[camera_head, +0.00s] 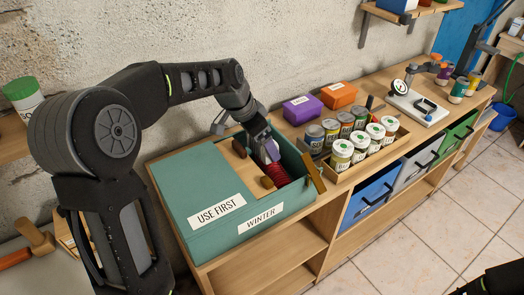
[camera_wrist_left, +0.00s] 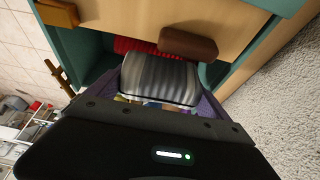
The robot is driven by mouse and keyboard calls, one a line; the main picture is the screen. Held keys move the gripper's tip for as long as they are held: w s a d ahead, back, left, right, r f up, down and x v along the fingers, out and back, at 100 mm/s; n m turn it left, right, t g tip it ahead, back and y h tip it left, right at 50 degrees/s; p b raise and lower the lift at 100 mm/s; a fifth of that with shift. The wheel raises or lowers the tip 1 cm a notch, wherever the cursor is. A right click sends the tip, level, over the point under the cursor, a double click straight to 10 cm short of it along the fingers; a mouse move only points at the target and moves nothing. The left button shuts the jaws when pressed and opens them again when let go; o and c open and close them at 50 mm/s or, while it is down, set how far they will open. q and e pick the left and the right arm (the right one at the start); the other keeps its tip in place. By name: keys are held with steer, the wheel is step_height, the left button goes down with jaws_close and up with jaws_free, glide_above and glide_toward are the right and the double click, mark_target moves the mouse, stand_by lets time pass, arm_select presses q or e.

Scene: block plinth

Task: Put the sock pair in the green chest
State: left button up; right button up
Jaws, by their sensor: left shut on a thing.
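The green chest (camera_head: 205,180) stands on the near end of the wooden bench, with labels "USE FIRST" and "WINTER". Its right part is open beside a wooden panel (camera_head: 240,162), and a red ribbed thing (camera_head: 282,178) lies inside. My left gripper (camera_head: 269,152), with purple fingers, is over this opening. It is shut on a grey rolled bundle with dark stripes, seemingly the sock pair (camera_wrist_left: 160,78). In the left wrist view the bundle is over the opening, near the red thing (camera_wrist_left: 140,46). Its height above the chest floor is unclear. My right gripper is not in view.
A brown handle (camera_wrist_left: 188,44) is on the wooden panel. A wooden piece (camera_head: 313,173) sticks up at the chest's right edge. A wooden tray (camera_head: 345,178) of several cans and jars stands close to the right. Purple (camera_head: 302,109) and orange (camera_head: 338,95) boxes stand behind.

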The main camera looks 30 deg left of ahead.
arm_select(q)
steer(key=shift+f+p, duration=0.3)
steer(key=shift+f, duration=1.6)
steer(key=shift+f+b, duration=0.6)
steer(key=shift+b, duration=0.1)
steer(key=o, duration=1.1)
steer(key=shift+r, duration=0.15)
